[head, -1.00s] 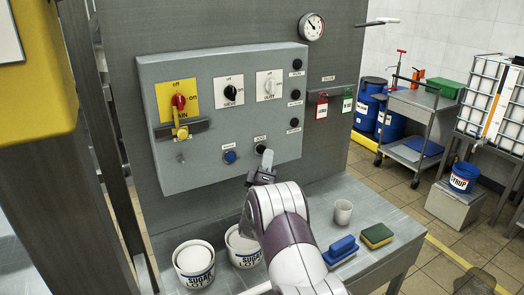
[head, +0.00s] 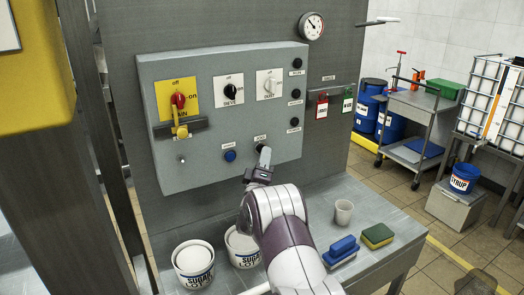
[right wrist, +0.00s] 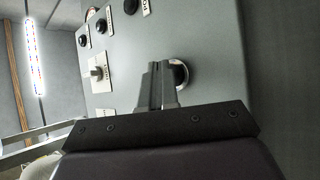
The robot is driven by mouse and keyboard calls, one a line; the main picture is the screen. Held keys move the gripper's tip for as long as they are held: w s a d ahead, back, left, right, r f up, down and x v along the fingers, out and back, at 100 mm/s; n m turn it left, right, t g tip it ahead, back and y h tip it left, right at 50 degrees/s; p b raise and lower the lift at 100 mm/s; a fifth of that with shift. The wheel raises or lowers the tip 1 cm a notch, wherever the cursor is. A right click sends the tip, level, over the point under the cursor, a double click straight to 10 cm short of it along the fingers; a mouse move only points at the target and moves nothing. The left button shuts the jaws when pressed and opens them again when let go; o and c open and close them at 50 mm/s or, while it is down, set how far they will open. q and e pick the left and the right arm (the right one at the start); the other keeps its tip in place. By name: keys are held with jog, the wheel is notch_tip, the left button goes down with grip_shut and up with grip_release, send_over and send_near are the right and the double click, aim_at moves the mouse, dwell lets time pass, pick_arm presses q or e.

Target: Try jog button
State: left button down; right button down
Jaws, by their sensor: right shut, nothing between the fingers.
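The grey control panel (head: 205,122) hangs on the steel wall. The black jog button (head: 260,147) sits low on the panel under a small label, right of a blue button (head: 230,156). My right gripper (head: 264,156) is shut and empty, its fingertips over the lower part of the jog button. In the right wrist view the shut fingers (right wrist: 158,82) reach the panel beside a round button with a pale ring (right wrist: 182,74), partly hidden behind them. I cannot tell whether they touch or press it. My left gripper is out of view.
A red main switch (head: 179,101) and two rotary switches share the panel. Below, the bench (head: 318,200) carries two white tubs (head: 194,263), a cup (head: 343,212), a blue sponge (head: 341,248) and a green-topped sponge (head: 377,235). A gauge (head: 312,27) is above.

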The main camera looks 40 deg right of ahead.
jog(key=shift+w, duration=0.2)
jog(key=shift+s, duration=0.15)
dwell(0.4)
jog(key=shift+s+a, duration=0.1)
jog(key=shift+s, duration=0.6)
jog(key=s, duration=0.5)
jog(key=shift+a, duration=0.25)
